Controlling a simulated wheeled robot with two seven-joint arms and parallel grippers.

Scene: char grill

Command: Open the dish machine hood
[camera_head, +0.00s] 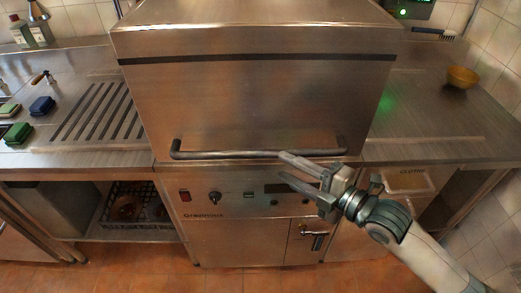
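The dish machine hood (250,100) is a large stainless steel box in the middle of the view. It sits down against the control panel (235,197), so it looks closed. A dark horizontal bar handle (225,155) runs along its lower front edge. My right gripper (282,165) comes in from the lower right. Its two fingers are spread apart, with the upper fingertip overlapping the right half of the handle and the lower one below it. I cannot tell whether it touches the handle. My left gripper is not in view.
A dark rack (135,205) is on the shelf beneath. At right the counter is mostly clear, with a yellow bowl (462,77) near the wall.

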